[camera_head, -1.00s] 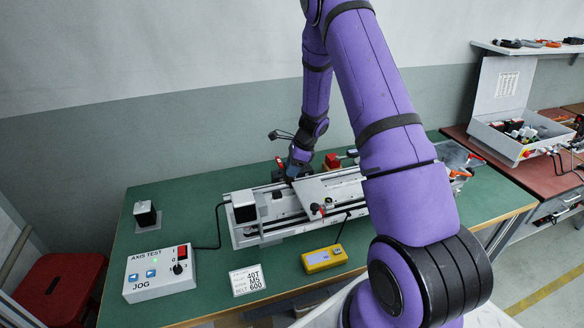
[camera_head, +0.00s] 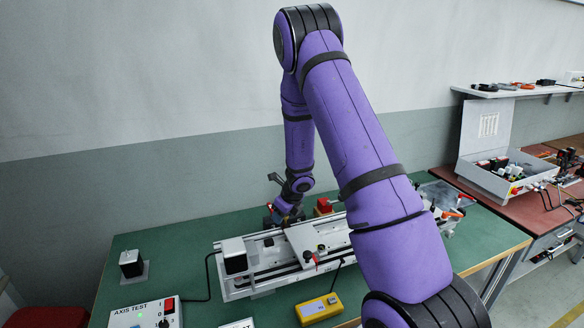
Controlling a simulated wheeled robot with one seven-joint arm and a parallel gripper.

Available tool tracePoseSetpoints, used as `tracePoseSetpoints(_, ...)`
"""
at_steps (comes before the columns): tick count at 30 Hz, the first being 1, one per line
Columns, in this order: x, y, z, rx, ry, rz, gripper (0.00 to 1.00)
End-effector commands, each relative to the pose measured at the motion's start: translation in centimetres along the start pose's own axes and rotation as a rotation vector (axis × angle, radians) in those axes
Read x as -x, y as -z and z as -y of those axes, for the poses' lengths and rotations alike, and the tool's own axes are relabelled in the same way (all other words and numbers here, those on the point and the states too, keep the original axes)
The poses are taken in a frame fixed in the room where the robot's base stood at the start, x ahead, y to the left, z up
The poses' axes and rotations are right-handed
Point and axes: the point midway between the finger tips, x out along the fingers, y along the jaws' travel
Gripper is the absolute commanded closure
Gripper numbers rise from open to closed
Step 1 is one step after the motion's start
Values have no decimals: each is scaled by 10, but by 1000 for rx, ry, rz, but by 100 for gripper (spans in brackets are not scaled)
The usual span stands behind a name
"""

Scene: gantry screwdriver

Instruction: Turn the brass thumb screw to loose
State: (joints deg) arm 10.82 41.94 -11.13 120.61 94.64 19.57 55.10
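My gripper (camera_head: 279,214) is at the rear side of the gantry axis (camera_head: 262,271), low over its rail and pointing down. It is small and partly hidden by my wrist, so whether its fingers are open or shut does not show. I cannot make out the brass thumb screw; it is too small or hidden. A pale carriage plate (camera_head: 323,236) sits on the axis, just right of my gripper, with a red-and-black knob (camera_head: 310,257) at its front edge. My arm covers the right end of the axis.
A yellow meter (camera_head: 319,309) lies in front of the axis. The jog box (camera_head: 148,314) is at front left, and a black motor block (camera_head: 131,264) stands at left. A red block (camera_head: 323,206) is behind the axis. The green table (camera_head: 185,244) is clear at rear left.

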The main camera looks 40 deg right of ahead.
Motion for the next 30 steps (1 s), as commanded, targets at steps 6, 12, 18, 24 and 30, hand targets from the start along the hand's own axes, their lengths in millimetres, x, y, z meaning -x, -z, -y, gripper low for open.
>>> tracePoseSetpoints(6,-1,0,-4,-174,70,-2,52)
tracePoseSetpoints(12,-1,0,-4,-323,132,-2,52)
tracePoseSetpoints(18,2,0,-5,-443,182,-1,52)
tracePoseSetpoints(24,28,-2,-9,-438,179,1,52)
tracePoseSetpoints(30,56,-2,-13,-438,180,2,52)
